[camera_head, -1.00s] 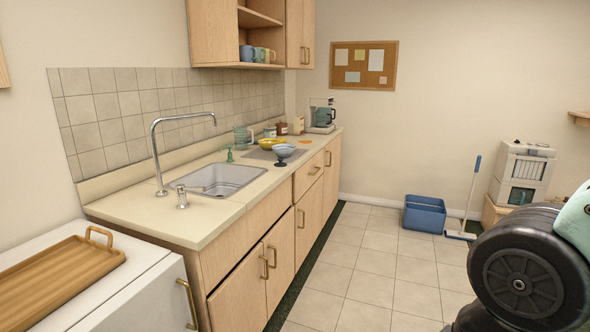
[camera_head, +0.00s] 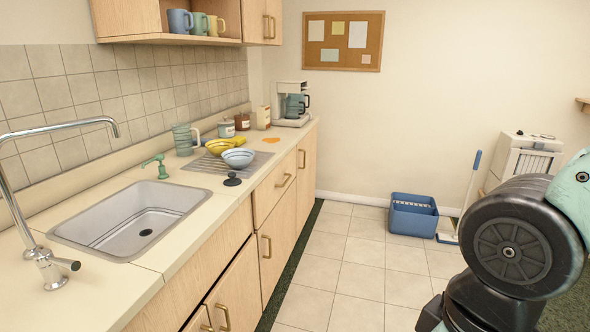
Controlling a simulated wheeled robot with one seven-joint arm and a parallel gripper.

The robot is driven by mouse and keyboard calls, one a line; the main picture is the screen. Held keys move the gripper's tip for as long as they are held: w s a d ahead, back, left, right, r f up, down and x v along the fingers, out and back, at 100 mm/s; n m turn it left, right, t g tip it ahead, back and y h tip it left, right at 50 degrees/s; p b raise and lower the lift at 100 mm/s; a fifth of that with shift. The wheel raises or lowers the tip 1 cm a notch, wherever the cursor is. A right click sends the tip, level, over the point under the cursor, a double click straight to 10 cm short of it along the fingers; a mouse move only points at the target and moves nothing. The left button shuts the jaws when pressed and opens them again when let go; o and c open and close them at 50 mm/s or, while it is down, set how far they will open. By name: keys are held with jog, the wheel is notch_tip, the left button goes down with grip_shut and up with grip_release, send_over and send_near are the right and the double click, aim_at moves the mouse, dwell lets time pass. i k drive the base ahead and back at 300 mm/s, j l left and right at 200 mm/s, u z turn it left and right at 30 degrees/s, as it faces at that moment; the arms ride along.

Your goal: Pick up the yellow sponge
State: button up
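I cannot make out a yellow sponge for certain. A yellow bowl-like object (camera_head: 219,147) sits on the drying mat on the counter, partly behind a blue-grey bowl (camera_head: 239,158). A small yellow bit (camera_head: 239,141) shows at its right edge, too small to name. A flat orange item (camera_head: 263,138) lies on the counter further back. My arm fills the lower right of the view; the gripper itself is out of frame.
The counter has a sink (camera_head: 130,218) with a tall faucet (camera_head: 45,265). A soap pump (camera_head: 161,166), a glass pitcher (camera_head: 184,139), jars and a coffee maker (camera_head: 292,104) stand behind.

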aim_at(238, 141)
jog(key=i, duration=1)
jog(key=i+l+u, duration=0.1)
jog(key=i, duration=0.9)
jog(key=i+l+u, duration=0.15)
jog(key=i+u, duration=0.35)
jog(key=i+l+u, duration=0.3)
jog(key=i+u, duration=0.2)
jog(key=i+l+u, duration=0.35)
jog(key=u, duration=0.15)
jog(key=i+l+u, duration=0.25)
jog(key=l+u, duration=0.2)
jog(key=l, duration=0.25)
jog(key=i+l+u, duration=0.15)
jog(key=l+u, duration=0.35)
jog(key=l, duration=0.15)
